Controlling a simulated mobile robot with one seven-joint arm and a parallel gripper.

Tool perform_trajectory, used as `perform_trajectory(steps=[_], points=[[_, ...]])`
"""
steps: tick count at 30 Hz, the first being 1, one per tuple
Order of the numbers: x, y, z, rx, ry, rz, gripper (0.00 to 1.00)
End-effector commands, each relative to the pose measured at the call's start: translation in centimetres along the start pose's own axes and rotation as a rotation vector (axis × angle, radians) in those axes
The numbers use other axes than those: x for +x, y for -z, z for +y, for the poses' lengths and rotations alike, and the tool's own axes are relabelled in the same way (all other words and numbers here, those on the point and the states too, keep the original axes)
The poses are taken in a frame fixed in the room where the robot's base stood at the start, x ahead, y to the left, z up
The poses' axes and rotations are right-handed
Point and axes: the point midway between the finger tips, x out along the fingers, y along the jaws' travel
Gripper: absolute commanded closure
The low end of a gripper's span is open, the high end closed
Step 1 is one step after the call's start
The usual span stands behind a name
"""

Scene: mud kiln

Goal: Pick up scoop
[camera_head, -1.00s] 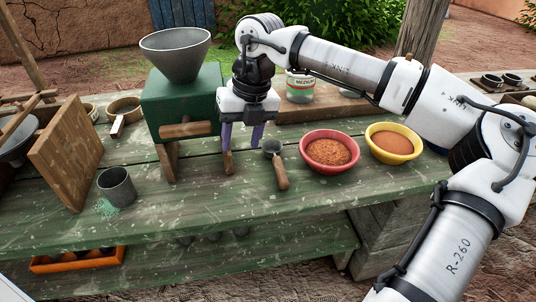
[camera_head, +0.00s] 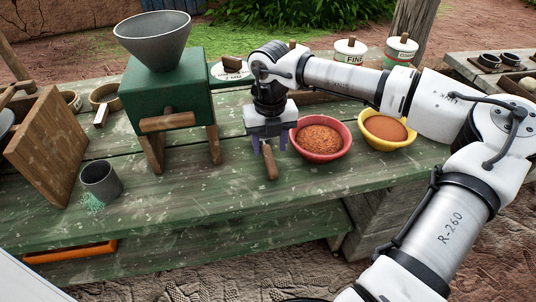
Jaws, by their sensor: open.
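The scoop lies on the green wooden table (camera_head: 200,205), its wooden handle (camera_head: 269,162) pointing toward the front edge. Its metal bowl end is hidden behind my gripper. My gripper (camera_head: 268,147) points down over the scoop, with its purple fingers apart on either side of the handle's upper part. The fingers are open; I cannot tell whether they touch the scoop.
A red bowl (camera_head: 348,152) of reddish grains stands close at the right, with a yellow bowl (camera_head: 412,142) beyond. A green mill with a metal hopper (camera_head: 152,38) stands at the left. A grey cup (camera_head: 100,181) is farther left. The table front is clear.

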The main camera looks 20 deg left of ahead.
Motion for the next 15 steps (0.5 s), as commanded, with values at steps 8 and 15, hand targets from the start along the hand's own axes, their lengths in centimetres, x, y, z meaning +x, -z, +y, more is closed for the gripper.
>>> perform_trajectory(steps=[8,15], points=[[3.5,-0.1,0.5,-0.001,-0.002,0.002,0.53],[3.8,-0.1,0.4,-0.001,-0.001,0.0,0.53]])
